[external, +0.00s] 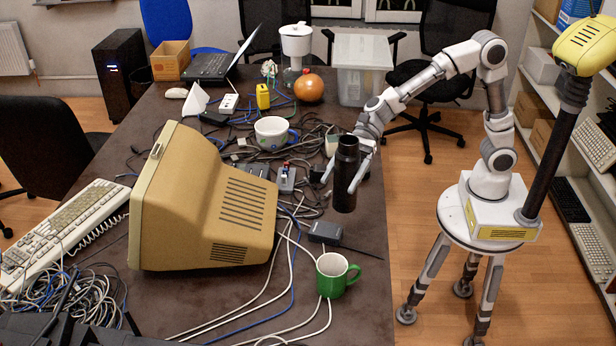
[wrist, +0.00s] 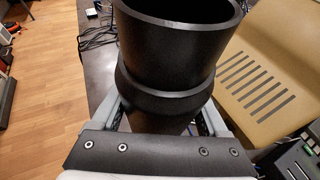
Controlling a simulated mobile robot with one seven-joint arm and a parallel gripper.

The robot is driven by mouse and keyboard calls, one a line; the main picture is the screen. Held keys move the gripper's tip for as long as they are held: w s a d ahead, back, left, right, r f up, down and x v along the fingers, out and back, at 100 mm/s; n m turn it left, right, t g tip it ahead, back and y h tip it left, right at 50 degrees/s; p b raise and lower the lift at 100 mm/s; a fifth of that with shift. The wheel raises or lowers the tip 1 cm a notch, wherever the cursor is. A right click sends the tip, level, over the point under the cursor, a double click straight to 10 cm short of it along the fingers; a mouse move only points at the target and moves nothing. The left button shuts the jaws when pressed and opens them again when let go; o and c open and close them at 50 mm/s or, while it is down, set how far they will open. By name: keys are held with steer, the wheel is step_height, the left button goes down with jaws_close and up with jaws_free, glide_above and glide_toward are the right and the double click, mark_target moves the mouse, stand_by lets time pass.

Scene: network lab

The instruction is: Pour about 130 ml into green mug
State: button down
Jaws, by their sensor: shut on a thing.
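A green mug (external: 337,275) with a white inside stands on the dark table, its handle toward the right. My gripper (external: 356,176) is shut on a black bottle (external: 345,180), which is upright near the table's right edge, behind the green mug. I cannot tell whether the bottle's base touches the table. In the wrist view the black bottle (wrist: 180,65) fills the middle, its wide mouth open at the top and its lower part between the fingers. What is inside the bottle is not visible. The green mug does not show in the wrist view.
A beige monitor (external: 205,205) takes up the table's left middle. A white mug (external: 272,133) stands among tangled cables farther back. A small dark box (external: 325,232) with an antenna lies between the bottle and the green mug. White cables run beside the green mug.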

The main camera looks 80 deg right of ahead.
steer(key=s+a+r+n+g+b, duration=0.1)
steer(key=s+a, duration=0.2)
steer(key=a, duration=0.4)
steer(key=s+a+r+n+g+y, duration=0.1)
steer(key=s+a, duration=0.2)
steer(key=a, duration=0.5)
steer(key=s+a+n+g+b, duration=0.1)
steer(key=s+a, duration=0.2)
steer(key=a, duration=0.4)
step_height(320, 180, down, 14)
steer(key=shift+w, duration=0.15)
steer(key=shift+r+p, duration=0.2)
steer(key=shift+p, duration=0.55)
